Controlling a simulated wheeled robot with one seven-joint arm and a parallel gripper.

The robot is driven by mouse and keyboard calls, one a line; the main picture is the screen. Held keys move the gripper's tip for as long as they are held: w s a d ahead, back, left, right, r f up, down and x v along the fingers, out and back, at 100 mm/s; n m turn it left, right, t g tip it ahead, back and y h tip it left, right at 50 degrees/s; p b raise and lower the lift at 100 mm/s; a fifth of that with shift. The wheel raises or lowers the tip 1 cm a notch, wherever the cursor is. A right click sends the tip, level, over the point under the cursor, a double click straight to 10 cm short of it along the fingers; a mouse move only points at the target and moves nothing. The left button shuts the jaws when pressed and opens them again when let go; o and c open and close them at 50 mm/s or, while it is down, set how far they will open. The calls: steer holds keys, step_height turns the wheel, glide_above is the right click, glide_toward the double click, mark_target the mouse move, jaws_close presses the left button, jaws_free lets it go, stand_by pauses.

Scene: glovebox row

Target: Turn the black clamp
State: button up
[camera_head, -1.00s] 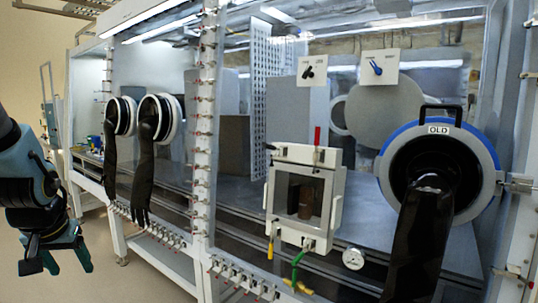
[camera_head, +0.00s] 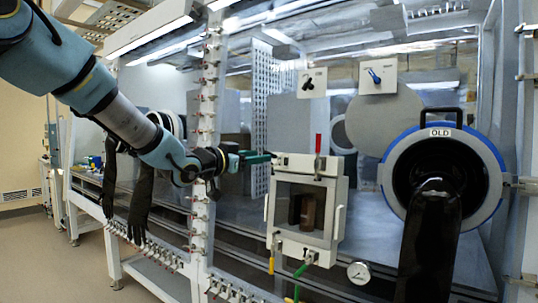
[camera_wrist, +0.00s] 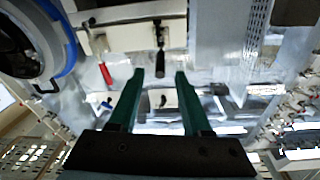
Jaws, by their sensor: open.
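The black clamp (camera_wrist: 160,62) is on the top edge of the white pass box (camera_head: 330,256); in the wrist view its handle end lies between my two fingertips. In the head view my fingers cover most of the clamp. My gripper (camera_wrist: 161,76) is open, with green fingers on either side of the handle end; I cannot tell whether they touch it. In the head view my gripper (camera_head: 268,158) reaches in from the left to the box's top left corner. A red clamp (camera_head: 318,143) stands upright beside it on the box top.
A yellow handle (camera_head: 271,264) and a green handle (camera_head: 301,269) are at the box's lower edge. Cards with a black knob (camera_head: 308,83) and a blue knob (camera_head: 375,77) are above. A blue-ringed glove port (camera_head: 391,150) is at right, a gauge (camera_head: 360,273) below.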

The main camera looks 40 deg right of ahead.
steer(key=d, duration=0.2)
steer(key=w+d+p, duration=0.1)
steer(key=d, duration=0.2)
steer(key=shift+w+d, duration=0.1)
steer(key=shift+d, duration=0.15)
steer(key=shift+c, duration=0.3)
jaws_close()
stand_by(0.9)
